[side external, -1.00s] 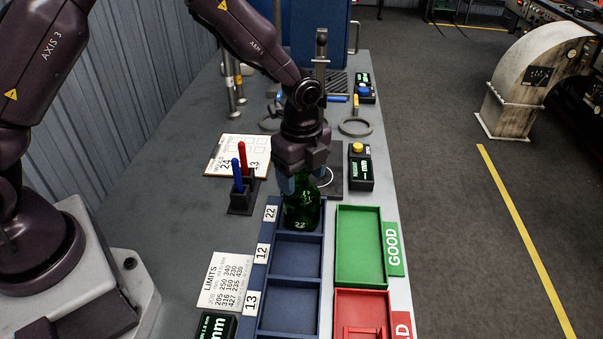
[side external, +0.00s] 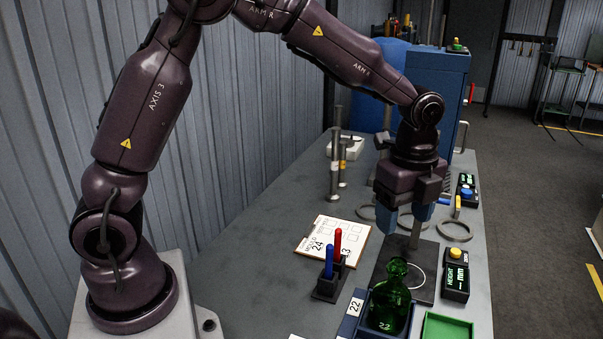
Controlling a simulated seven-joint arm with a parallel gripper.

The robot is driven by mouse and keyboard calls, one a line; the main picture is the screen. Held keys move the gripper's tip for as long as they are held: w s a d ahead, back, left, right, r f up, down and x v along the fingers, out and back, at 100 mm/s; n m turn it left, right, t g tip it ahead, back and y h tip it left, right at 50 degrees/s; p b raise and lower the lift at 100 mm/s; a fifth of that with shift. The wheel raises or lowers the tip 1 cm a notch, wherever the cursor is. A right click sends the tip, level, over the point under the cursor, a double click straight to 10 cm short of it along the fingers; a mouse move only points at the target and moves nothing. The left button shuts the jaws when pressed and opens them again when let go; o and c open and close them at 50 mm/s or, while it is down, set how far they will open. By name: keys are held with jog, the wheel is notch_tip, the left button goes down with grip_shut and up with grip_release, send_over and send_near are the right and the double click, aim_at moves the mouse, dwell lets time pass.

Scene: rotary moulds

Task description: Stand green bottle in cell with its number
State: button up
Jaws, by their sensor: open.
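The green bottle (side external: 391,296) stands upright in a blue cell of the rack (side external: 346,327). The bottle carries the number 22, and the label beside this cell (side external: 355,306) also reads 22. My gripper (side external: 407,222) is open and empty above and behind the bottle, clear of its neck. The bottle's base is hidden by the cell walls.
A pen holder (side external: 330,281) with a blue and a red pen stands left of the rack, near a clipboard (side external: 333,238). A height gauge box (side external: 456,277) and a green tray (side external: 455,326) are on the right. Metal rings (side external: 456,231) lie farther back.

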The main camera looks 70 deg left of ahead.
jog(key=s+a+r+n+t, duration=0.2)
jog(key=s+a+r+n, duration=0.2)
jog(key=s+r+n, duration=0.5)
jog(key=s+a+r+n+t, duration=0.2)
jog(key=s+n, duration=0.6)
jog(key=s, duration=0.4)
jog(key=shift+s+n+t, duration=0.3)
jog(key=shift+s+t, duration=0.05)
jog(key=shift+t, duration=0.35)
